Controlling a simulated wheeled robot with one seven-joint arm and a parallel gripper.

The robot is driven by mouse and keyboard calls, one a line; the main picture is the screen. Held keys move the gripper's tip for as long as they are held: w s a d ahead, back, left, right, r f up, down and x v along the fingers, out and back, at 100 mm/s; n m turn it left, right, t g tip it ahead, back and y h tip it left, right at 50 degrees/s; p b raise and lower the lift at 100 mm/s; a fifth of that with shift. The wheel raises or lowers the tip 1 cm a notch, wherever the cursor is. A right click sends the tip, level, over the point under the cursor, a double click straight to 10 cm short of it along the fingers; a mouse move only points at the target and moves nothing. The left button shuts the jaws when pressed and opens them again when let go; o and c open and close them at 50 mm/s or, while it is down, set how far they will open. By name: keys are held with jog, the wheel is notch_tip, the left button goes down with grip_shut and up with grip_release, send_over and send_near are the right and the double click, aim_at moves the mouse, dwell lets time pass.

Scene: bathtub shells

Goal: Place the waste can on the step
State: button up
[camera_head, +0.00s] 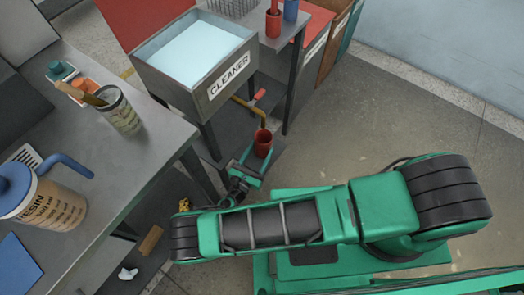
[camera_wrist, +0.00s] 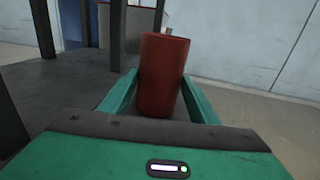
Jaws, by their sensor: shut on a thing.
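The waste can, a red open-topped cylinder (camera_head: 263,141), is between the green fingers of my gripper (camera_head: 257,162), which is shut on it. In the wrist view the can (camera_wrist: 163,75) stands nearly upright, gripped from both sides by my gripper (camera_wrist: 161,95). A low dark grey platform, which looks like the step (camera_wrist: 65,95), extends to the left of and behind the can. In the head view part of this dark surface (camera_head: 235,141) shows under the cleaner basin. I cannot tell whether the can's bottom touches it or hangs above it.
The basin marked CLEANER (camera_head: 200,55) stands on dark legs, with a bent pipe and red-handled tap (camera_head: 257,100) close behind the can. A grey table (camera_head: 105,165) with a jug (camera_head: 40,200) is at left. Bare floor (camera_head: 370,120) lies open to the right.

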jog(key=shift+f, duration=0.1)
jog(key=o, duration=1.1)
jog(key=shift+o, duration=0.2)
jog(key=shift+s, duration=0.1)
jog(key=v, duration=1.1)
jog(key=shift+s+a, duration=0.2)
jog(key=shift+s, duration=0.15)
